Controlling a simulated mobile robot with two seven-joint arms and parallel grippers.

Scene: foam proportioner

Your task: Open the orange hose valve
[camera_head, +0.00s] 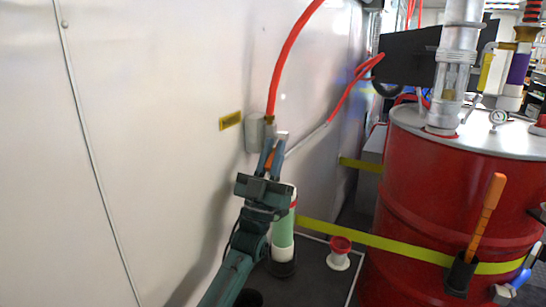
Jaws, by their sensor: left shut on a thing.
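The orange-red hose (284,66) hangs down along the white wall to a brass-coloured fitting (269,119) beside a small grey box. A small orange piece, seemingly the valve handle (269,156), shows between the fingers of my left gripper (269,155), just below the fitting. My left gripper is shut on it, with its fingers pointing up. The gripper and its wrist hide part of the valve, so its exact angle is hard to tell. My right gripper is not in view.
A red drum (440,205) with a yellow strap (390,246) stands at the right, with an orange-handled tool (487,215) in a black holder. A green and white cylinder (283,235) stands close to my left arm. A red and white spool-like piece (339,255) sits on the dark floor.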

